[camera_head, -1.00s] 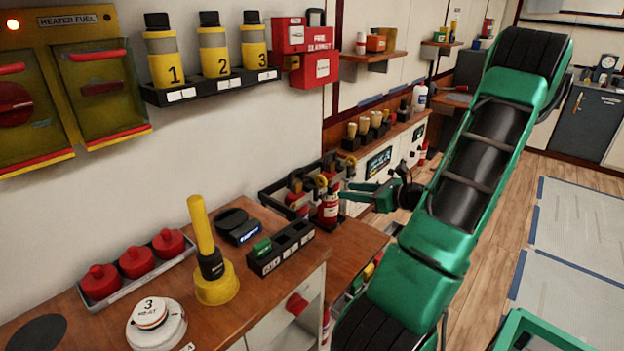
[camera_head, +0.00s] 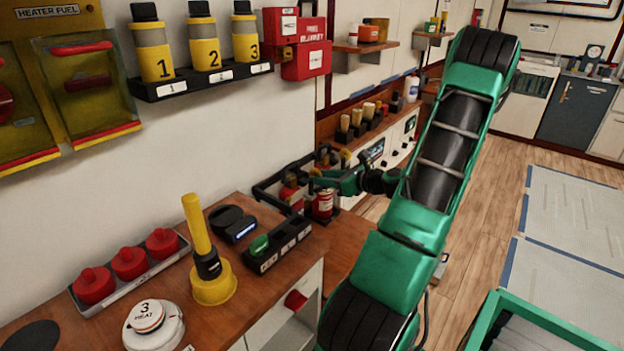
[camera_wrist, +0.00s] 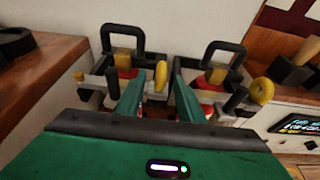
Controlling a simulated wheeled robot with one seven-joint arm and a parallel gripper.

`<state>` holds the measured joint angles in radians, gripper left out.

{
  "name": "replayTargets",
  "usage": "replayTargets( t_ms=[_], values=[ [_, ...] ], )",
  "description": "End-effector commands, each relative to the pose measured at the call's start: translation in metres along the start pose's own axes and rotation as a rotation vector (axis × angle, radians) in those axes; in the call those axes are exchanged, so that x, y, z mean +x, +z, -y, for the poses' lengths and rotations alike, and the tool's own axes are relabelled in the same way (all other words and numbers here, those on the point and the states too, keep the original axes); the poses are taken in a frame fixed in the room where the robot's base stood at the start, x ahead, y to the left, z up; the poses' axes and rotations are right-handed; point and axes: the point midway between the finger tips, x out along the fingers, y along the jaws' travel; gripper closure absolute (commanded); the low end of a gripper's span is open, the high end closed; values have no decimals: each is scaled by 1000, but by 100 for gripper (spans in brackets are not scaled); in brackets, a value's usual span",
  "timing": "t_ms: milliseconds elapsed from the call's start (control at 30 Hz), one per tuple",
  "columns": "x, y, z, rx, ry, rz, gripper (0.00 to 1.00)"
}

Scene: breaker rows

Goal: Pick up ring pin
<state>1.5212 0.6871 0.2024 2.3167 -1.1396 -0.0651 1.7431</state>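In the wrist view a yellow ring pin (camera_wrist: 161,76) stands out beside a small red extinguisher (camera_wrist: 126,86) in a black-framed holder (camera_wrist: 104,62). A second yellow ring (camera_wrist: 262,91) is on a similar unit to the right. My gripper (camera_wrist: 157,88) has its two green fingers apart, with the first ring in the gap between them in the picture. I cannot tell how far beyond the tips the ring is, and nothing appears gripped. In the head view my gripper (camera_head: 318,183) is above a red extinguisher (camera_head: 322,206), and the rings are too small to make out.
A wooden counter (camera_head: 245,300) at the left holds a yellow plunger-shaped tool (camera_head: 207,265), red knobbed pieces (camera_head: 130,263) and a black tray (camera_head: 278,247). Several wood-handled tools (camera_head: 356,118) stand on the counter behind. The floor to the right (camera_head: 480,200) is mostly open.

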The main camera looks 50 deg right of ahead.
Motion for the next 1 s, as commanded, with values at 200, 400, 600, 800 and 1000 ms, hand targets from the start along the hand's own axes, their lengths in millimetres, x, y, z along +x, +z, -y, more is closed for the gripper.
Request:
replayTargets(
  t_ms=[200,400,600,800,1000],
  values=[
    [28,2,0,0,2,1,65],
    [31,2,0,0,0,1,65],
    [31,2,0,-1,0,1,100],
    [31,2,0,-1,0,1,100],
    [31,4,0,-2,1,1,100]
  ],
)
